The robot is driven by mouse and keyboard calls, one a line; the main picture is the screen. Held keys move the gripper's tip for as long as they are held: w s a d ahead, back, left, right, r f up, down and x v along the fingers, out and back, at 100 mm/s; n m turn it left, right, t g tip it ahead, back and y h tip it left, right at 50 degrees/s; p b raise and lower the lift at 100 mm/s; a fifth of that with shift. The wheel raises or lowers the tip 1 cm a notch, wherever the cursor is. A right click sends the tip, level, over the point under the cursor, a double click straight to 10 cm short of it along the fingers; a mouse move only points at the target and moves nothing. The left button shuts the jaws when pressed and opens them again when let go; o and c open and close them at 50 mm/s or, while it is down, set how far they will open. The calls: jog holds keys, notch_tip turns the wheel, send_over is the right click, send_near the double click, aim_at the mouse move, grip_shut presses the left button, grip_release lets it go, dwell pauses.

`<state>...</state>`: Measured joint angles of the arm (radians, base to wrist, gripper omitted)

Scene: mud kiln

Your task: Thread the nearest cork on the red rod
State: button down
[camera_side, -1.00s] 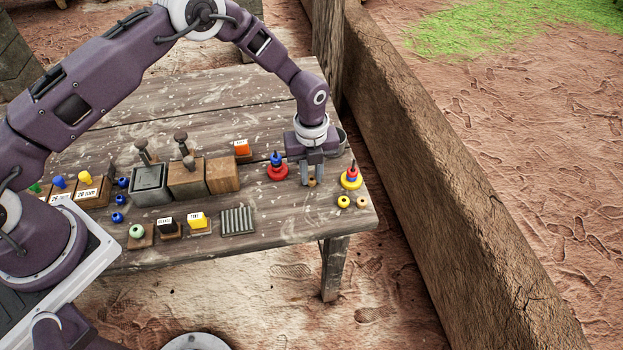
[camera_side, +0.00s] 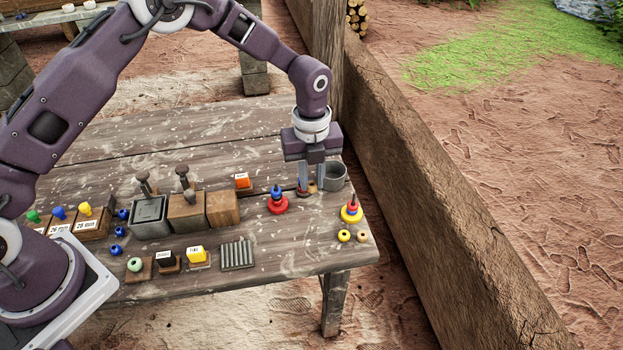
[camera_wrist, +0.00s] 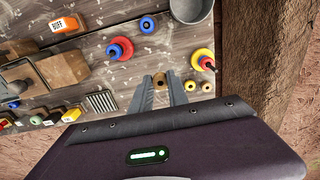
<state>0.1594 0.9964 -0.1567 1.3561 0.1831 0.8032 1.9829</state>
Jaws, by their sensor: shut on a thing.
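My gripper (camera_side: 312,184) is shut on a tan cork (camera_side: 312,187), held above the table. In the wrist view the cork (camera_wrist: 160,79) sits between the two fingertips. The red rod (camera_side: 354,196) stands upright at the right of the table, with yellow, red and blue rings (camera_side: 352,212) stacked around it. The held cork is apart from it, to its left and higher in the side view. In the wrist view the rod (camera_wrist: 210,66) is right of the cork. A yellow cork (camera_side: 344,236) and a tan cork (camera_side: 362,236) lie on the table in front of the rod.
A second stand with red and blue rings (camera_side: 278,204) is left of my gripper. A third small stand (camera_wrist: 147,24) and a metal cup (camera_side: 333,176) are behind. Blocks (camera_side: 187,212) and a ribbed grey plate (camera_side: 237,254) lie left. A wall (camera_side: 440,190) runs along the right.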

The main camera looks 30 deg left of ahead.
jog(key=a+r, duration=0.1)
jog(key=a, duration=0.2)
jog(key=s+a+r, duration=0.1)
jog(key=a, duration=0.1)
jog(key=a+r, duration=0.2)
jog(key=a, duration=0.1)
jog(key=shift+s+a+r, duration=0.1)
jog(key=shift+s+a, duration=0.25)
jog(key=shift+f, duration=2.3)
jog(key=shift+f, duration=1.6)
jog(key=c, duration=1.2)
grip_release()
jog(key=shift+o, duration=0.4)
jog(key=o, duration=0.4)
